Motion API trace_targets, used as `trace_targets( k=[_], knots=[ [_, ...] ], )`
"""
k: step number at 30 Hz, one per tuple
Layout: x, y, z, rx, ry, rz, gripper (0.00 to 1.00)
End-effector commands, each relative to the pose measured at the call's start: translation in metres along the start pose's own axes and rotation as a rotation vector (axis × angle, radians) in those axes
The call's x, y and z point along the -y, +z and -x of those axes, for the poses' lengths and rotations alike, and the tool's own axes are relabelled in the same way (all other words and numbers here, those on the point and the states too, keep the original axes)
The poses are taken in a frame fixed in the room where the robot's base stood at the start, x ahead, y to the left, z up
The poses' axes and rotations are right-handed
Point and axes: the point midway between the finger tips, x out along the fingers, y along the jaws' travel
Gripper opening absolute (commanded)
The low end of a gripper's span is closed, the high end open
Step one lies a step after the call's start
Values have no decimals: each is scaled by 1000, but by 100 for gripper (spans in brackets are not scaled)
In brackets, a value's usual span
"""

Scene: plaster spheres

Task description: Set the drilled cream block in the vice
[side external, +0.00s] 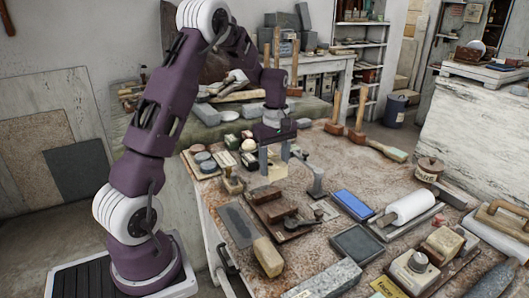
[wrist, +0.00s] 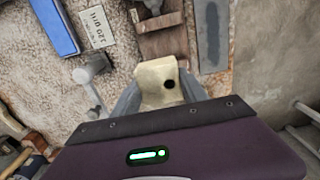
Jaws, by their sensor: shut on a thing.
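My gripper (side external: 277,164) is shut on the drilled cream block (side external: 277,173), held between its two grey fingers. In the wrist view the cream block (wrist: 157,78) shows a dark round hole (wrist: 170,85) near its lower right, and the gripper (wrist: 160,98) has a finger on each side of it. What looks like the vice, a brown wooden piece with dark metal parts (side external: 283,213), sits on the table just in front of the block in the side view. Part of that vice also shows at the top of the wrist view (wrist: 163,45), beyond the block. The block appears apart from it.
A flat grey slab (side external: 237,222) lies left of the vice. A blue block (side external: 352,204) and a white roller (side external: 408,207) lie to the right. Tools crowd the table; free patches are small.

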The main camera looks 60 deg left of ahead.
Motion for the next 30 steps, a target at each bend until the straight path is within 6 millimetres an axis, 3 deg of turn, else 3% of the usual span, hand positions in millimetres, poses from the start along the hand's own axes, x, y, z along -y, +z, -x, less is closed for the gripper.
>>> trace_targets(
  k=[3,6,16,30],
  knots=[
    [11,25,1,0,1,-1,0],
    [15,32,1,0,1,2,0],
    [15,32,-3,1,0,1,0],
    [15,31,-53,1,0,1,0]
  ],
)
